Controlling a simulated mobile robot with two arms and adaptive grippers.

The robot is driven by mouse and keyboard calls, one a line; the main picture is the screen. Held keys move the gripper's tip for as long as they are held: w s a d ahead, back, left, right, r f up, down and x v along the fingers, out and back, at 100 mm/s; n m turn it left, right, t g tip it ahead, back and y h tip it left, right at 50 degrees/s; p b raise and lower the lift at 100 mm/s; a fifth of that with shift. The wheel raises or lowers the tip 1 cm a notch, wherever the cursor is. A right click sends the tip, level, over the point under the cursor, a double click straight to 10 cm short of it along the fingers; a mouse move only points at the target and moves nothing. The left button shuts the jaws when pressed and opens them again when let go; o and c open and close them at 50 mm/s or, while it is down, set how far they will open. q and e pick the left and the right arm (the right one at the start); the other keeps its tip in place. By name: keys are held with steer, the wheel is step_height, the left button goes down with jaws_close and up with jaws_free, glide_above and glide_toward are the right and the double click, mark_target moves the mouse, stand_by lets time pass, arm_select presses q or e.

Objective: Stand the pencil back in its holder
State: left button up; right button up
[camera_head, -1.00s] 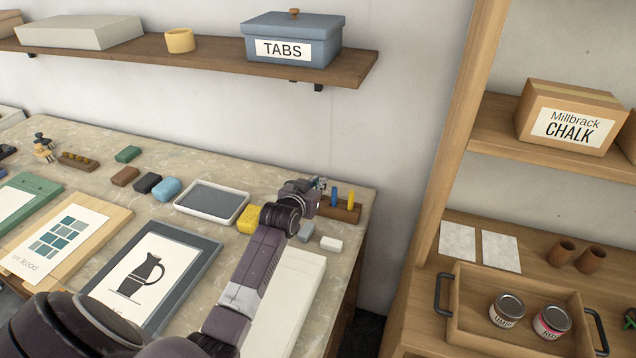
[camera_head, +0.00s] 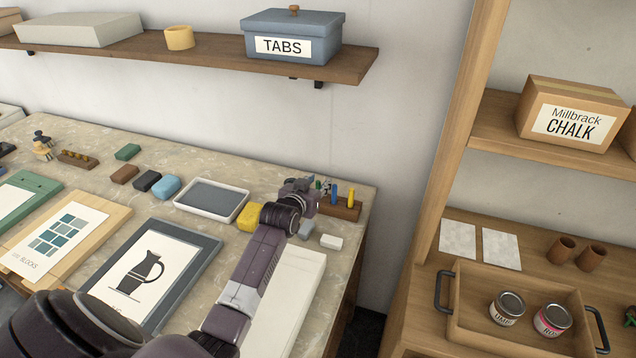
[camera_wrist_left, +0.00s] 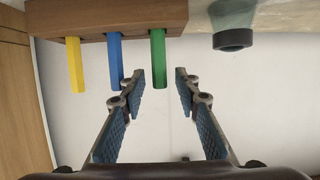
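The wooden pencil holder (camera_head: 345,211) stands at the back right of the worktop. In the left wrist view, which looks inverted, the holder (camera_wrist_left: 110,20) has three pencils in it: yellow (camera_wrist_left: 75,64), blue (camera_wrist_left: 115,60) and green (camera_wrist_left: 158,58). All three stand upright in the holder. My left gripper (camera_wrist_left: 160,76) is open, its blue-padded fingers spread on either side of the green pencil's free end, with gaps showing. In the head view the left gripper (camera_head: 319,186) is just left of the blue pencil (camera_head: 334,191). My right gripper is out of view.
A dark-rimmed object (camera_wrist_left: 233,38) is beside the holder in the wrist view. A grey block (camera_head: 306,229), a white block (camera_head: 331,242), a yellow sponge (camera_head: 250,216) and a shallow tray (camera_head: 183,203) lie near my left arm. A wooden shelf (camera_head: 200,54) runs above the worktop.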

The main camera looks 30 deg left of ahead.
arm_select(q)
steer(key=shift+s, duration=0.15)
steer(key=v, duration=1.1)
steer(key=shift+s, duration=0.4)
steer(key=shift+d+r, duration=0.1)
steer(key=shift+r, duration=0.05)
